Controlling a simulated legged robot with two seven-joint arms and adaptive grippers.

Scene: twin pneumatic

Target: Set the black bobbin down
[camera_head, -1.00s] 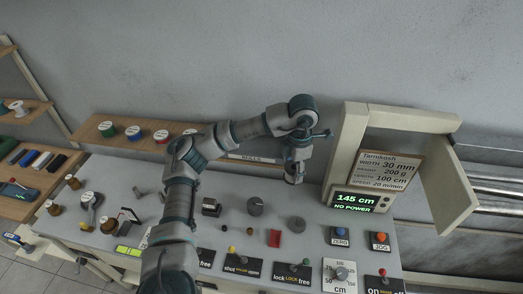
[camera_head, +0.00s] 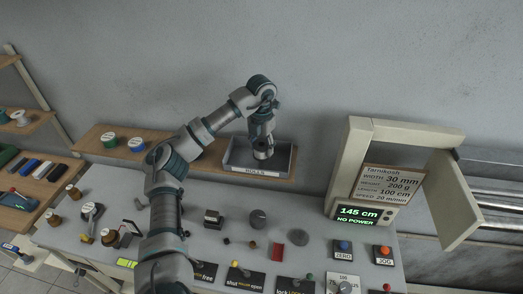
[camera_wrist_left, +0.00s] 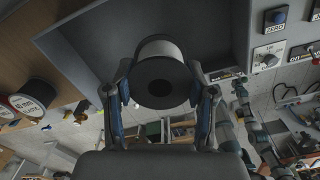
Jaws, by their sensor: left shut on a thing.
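My left gripper (camera_head: 263,152) points down over the grey tray (camera_head: 282,174) labelled ROLLS at the back of the bench. In the left wrist view, the gripper (camera_wrist_left: 160,88) is shut on the black bobbin (camera_wrist_left: 161,88), with a finger on each side. The bobbin shows a dark round face with a dark centre and a pale band along its upper edge. The tray's grey wall (camera_wrist_left: 85,52) and floor lie beyond it. In the head view the bobbin is mostly hidden by the gripper, and I cannot tell whether it touches the tray floor.
Knobs, a red block (camera_head: 279,251) and labelled switches cover the bench in front.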

